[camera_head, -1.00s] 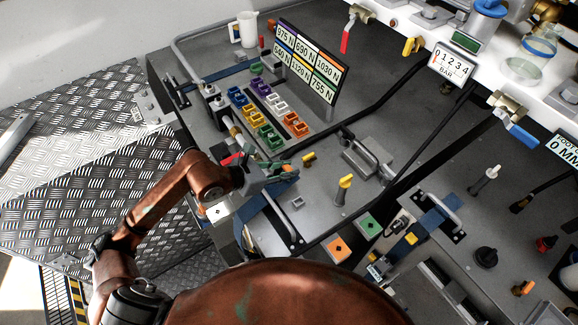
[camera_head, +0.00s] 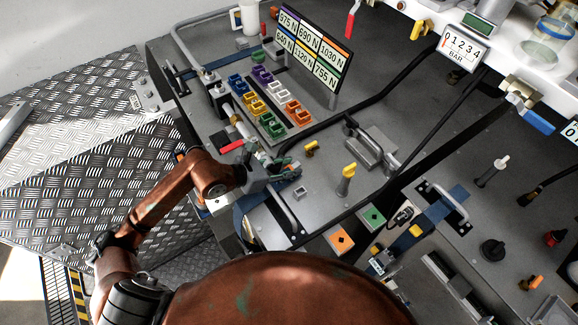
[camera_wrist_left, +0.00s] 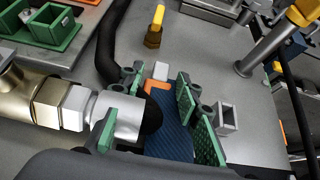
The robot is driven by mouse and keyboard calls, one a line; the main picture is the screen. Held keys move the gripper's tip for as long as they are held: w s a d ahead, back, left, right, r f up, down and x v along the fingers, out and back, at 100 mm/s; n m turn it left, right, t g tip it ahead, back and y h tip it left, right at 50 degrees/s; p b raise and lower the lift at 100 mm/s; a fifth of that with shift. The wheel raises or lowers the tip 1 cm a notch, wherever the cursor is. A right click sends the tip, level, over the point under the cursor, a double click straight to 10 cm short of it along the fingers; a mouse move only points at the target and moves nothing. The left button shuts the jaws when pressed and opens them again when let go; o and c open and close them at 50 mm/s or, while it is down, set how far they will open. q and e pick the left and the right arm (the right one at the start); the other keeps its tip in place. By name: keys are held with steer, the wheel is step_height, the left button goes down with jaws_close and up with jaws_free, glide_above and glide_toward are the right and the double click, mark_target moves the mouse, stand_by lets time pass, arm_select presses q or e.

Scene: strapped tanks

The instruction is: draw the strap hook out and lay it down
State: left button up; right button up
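My left gripper (camera_head: 284,172) is low over the deck in the head view. In the left wrist view its green-padded fingers (camera_wrist_left: 158,110) stand apart, with a blue strap (camera_wrist_left: 172,138) showing between them. An orange piece (camera_wrist_left: 157,86) with a pale block beside it lies at the strap's far end; I cannot tell whether it is the strap hook. No grip on the strap is visible. A metal fitting with a black hose end lies against the left fingers in the picture. My right gripper is not in view.
A small grey square holder (camera_head: 300,192) stands just right of the gripper. A yellow-topped valve (camera_head: 348,172) is farther right. Several coloured clips fill a rack (camera_head: 262,112) behind, below a board of force values (camera_head: 310,50). A second blue strap (camera_head: 437,217) crosses at right.

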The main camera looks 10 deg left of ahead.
arm_select(q)
steer(key=o, duration=0.3)
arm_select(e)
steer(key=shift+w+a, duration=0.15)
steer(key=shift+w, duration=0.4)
arm_select(q)
steer(key=v, duration=1.2)
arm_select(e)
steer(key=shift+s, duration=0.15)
